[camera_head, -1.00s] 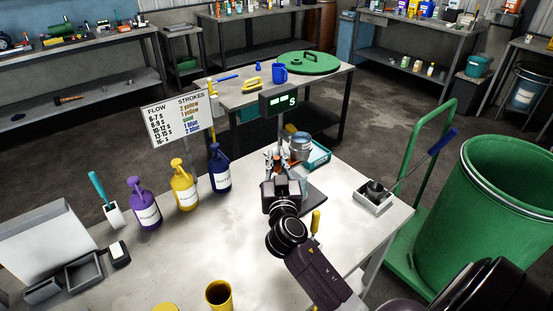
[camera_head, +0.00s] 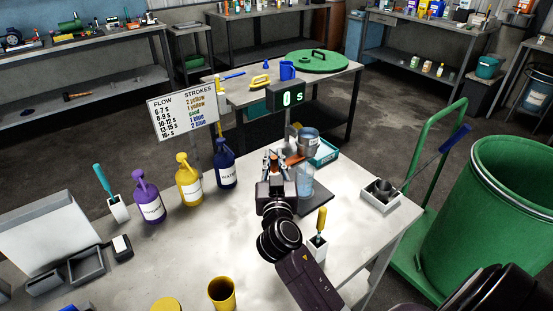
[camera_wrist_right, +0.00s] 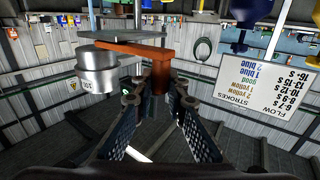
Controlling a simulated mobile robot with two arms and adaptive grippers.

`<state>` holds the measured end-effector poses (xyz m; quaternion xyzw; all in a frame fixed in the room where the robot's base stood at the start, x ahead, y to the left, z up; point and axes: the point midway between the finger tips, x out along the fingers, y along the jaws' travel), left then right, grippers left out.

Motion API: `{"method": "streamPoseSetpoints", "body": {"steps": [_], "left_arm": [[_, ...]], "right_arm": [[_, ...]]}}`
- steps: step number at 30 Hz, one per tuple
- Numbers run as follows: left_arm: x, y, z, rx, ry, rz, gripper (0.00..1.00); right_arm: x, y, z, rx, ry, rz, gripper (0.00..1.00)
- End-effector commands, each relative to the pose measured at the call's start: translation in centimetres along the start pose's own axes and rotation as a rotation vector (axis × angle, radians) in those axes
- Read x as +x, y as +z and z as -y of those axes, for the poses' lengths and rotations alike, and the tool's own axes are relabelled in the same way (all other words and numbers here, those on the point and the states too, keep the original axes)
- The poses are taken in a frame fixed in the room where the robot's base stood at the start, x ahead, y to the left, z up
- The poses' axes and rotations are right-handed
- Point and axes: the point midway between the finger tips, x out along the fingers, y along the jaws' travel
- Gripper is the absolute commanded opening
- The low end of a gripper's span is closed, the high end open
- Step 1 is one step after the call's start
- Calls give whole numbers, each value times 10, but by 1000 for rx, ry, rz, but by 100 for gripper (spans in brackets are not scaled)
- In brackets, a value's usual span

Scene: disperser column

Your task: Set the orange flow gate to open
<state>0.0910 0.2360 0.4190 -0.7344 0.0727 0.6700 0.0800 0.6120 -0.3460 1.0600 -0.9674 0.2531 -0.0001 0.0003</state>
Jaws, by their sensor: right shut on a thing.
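The orange flow gate (camera_wrist_right: 138,48) shows in the wrist view as a flat orange bar beside a metal cup (camera_wrist_right: 98,72), with a block at one end. My right gripper (camera_wrist_right: 160,88) has its fingers on either side of that block and is shut on it. In the head view my right gripper (camera_head: 273,162) is at the column, and a small orange part of the gate (camera_head: 294,159) shows beside it. A clear beaker (camera_head: 305,180) stands below the metal cup (camera_head: 308,138). The display (camera_head: 288,97) reads 0 s. My left gripper is out of view.
A flow chart sign (camera_head: 183,115) and purple (camera_head: 150,203), yellow (camera_head: 188,185) and blue (camera_head: 225,168) pump bottles stand left of the column. A yellow-handled tool in a holder (camera_head: 319,243) is near my right arm. A yellow cup (camera_head: 222,293) is in front.

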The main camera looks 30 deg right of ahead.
Motion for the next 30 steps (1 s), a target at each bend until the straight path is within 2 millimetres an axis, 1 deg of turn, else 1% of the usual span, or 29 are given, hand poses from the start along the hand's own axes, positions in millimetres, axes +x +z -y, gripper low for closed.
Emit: {"method": "streamPoseSetpoints", "body": {"steps": [1, 2, 6, 14, 17, 20, 24, 27, 30], "left_arm": [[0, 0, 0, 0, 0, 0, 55], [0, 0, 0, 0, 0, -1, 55], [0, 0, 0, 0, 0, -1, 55], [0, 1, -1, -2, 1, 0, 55], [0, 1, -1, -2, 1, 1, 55], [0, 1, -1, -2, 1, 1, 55], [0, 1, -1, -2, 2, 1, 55], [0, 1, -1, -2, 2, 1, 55], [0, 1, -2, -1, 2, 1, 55]], "right_arm": [[-1, 2, 2, 2, -5, 3, 0], [-1, 2, 2, 2, -5, 3, 16], [-1, 1, 2, 2, -4, 3, 31], [-1, 1, 1, 1, -2, 2, 31], [-7, 2, 1, 2, -3, 4, 31], [-21, 3, 1, 4, -3, 6, 31], [-46, 3, 2, 3, -3, 7, 31], [-60, 2, 2, 3, -4, 6, 31], [-70, 2, 2, 3, -4, 5, 31]]}}
